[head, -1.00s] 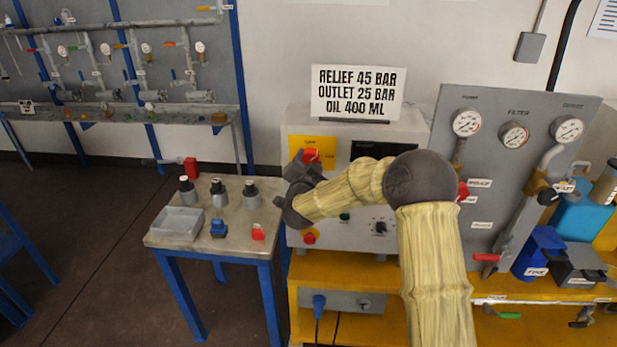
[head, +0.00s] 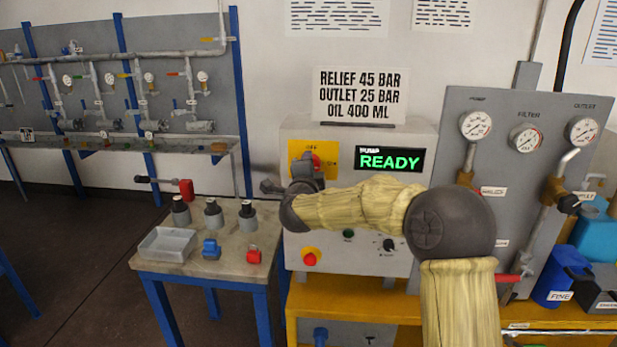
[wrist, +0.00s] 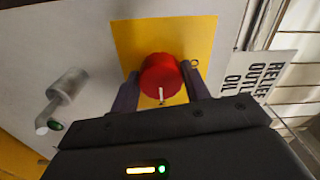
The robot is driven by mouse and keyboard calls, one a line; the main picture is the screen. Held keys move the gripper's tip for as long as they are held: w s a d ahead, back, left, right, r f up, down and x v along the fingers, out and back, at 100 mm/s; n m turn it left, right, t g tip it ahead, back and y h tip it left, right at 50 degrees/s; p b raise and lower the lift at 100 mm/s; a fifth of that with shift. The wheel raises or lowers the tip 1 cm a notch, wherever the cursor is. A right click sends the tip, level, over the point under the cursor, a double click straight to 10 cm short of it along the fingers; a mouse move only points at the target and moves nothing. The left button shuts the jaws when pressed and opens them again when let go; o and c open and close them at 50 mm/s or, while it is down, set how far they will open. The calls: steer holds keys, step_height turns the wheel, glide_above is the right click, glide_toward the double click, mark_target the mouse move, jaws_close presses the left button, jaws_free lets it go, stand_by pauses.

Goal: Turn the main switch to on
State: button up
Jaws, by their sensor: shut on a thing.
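The main switch is a red round knob (wrist: 161,77) on a yellow plate (wrist: 195,32) on the front of the control cabinet (head: 300,243). A white mark shows on the knob in the wrist view. My gripper (wrist: 160,88) has a finger on either side of the knob and is shut on it. In the head view the red knob (head: 316,161) shows just above my gripper, which partly hides it and the lower part of the yellow plate (head: 328,153). The cabinet's display (head: 389,161) is lit green and reads "PUMP READY".
A small table (head: 150,268) left of the cabinet holds a grey tray (head: 168,244), several dark-topped fittings and blue and red clamps. A gauge panel (head: 500,175) stands at the right. A red emergency button (head: 310,259) and a black selector (head: 389,245) sit lower on the cabinet.

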steer(key=shift+f, duration=0.15)
steer(key=o, duration=1)
steer(key=shift+s, duration=0.1)
steer(key=s+b, duration=0.1)
steer(key=s, duration=0.4)
steer(key=s+b, duration=0.1)
steer(key=s, duration=0.5)
steer(key=s+b, duration=0.1)
steer(key=s, duration=0.5)
steer(key=shift+a, duration=0.25)
steer(key=shift+s, duration=0.15)
